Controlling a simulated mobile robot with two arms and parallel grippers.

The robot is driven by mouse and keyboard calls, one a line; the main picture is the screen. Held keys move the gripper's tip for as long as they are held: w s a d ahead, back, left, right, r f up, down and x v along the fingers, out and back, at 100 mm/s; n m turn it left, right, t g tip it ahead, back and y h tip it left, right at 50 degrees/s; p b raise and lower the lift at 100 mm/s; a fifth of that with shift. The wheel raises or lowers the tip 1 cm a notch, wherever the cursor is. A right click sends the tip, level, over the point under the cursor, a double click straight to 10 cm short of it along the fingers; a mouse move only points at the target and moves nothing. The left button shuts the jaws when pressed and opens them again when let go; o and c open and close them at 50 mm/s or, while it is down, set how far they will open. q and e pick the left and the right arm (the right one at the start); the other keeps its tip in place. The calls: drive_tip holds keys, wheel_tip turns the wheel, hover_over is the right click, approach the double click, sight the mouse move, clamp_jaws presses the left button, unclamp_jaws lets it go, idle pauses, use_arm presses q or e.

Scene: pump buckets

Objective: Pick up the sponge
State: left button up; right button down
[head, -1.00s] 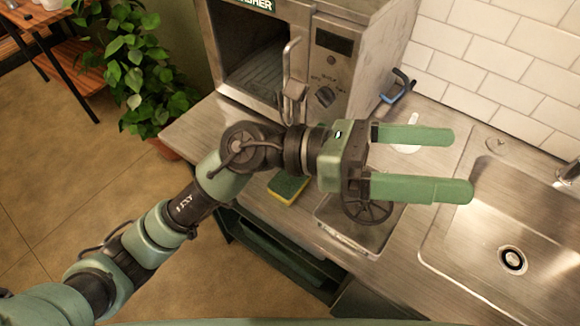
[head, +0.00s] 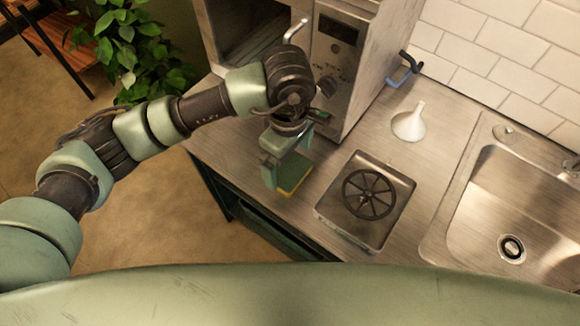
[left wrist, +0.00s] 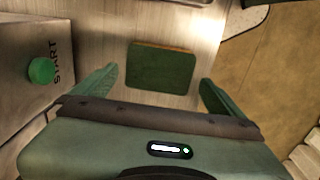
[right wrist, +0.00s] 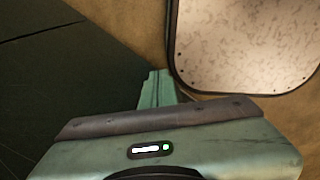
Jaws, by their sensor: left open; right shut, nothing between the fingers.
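The sponge (head: 293,178), green on top with a yellow side, lies on the steel counter in front of the dishwasher-like machine. In the head view my left gripper (head: 287,172) points down over it and hides part of it. In the left wrist view the sponge (left wrist: 162,66) lies flat, centred between the two spread fingers and beyond their tips. The left gripper (left wrist: 160,88) is open and apart from the sponge. My right gripper (right wrist: 157,88) shows only in the right wrist view, with its fingers together and nothing between them.
The steel machine (head: 345,60) stands close behind my left gripper. Right of the sponge are a tray with a black wheel (head: 369,194), a white funnel (head: 409,123) and the sink (head: 520,200). The counter's front edge runs close to the sponge. A plant (head: 135,50) stands at the left.

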sight(290, 169)
use_arm(q)
wheel_tip(290, 169, down, 3)
drive_tip(key=shift+d+r+p, duration=0.15)
drive_tip(key=shift+r+p, duration=0.05)
drive_tip(key=shift+p, duration=0.25)
drive_tip(key=shift+f, duration=0.55)
drive_tip(key=c, duration=1.1)
drive_tip(key=shift+c, duration=0.2)
use_arm(e)
drive_tip(key=shift+w+a+r, duration=0.1)
drive_tip(key=shift+w+r, duration=0.05)
drive_tip(key=shift+r, duration=0.35)
drive_tip(key=shift+w+a+r, duration=0.1)
drive_tip(key=shift+r, duration=0.35)
use_arm(q)
drive_tip(key=shift+r, duration=0.1)
drive_tip(key=shift+r, duration=0.5)
wheel_tip(290, 169, up, 19)
drive_tip(key=b, duration=0.4)
use_arm(e)
wheel_tip(290, 169, down, 4)
drive_tip(key=shift+d+f, duration=0.15)
drive_tip(key=shift+f, duration=0.1)
use_arm(q)
drive_tip(key=shift+f, duration=0.1)
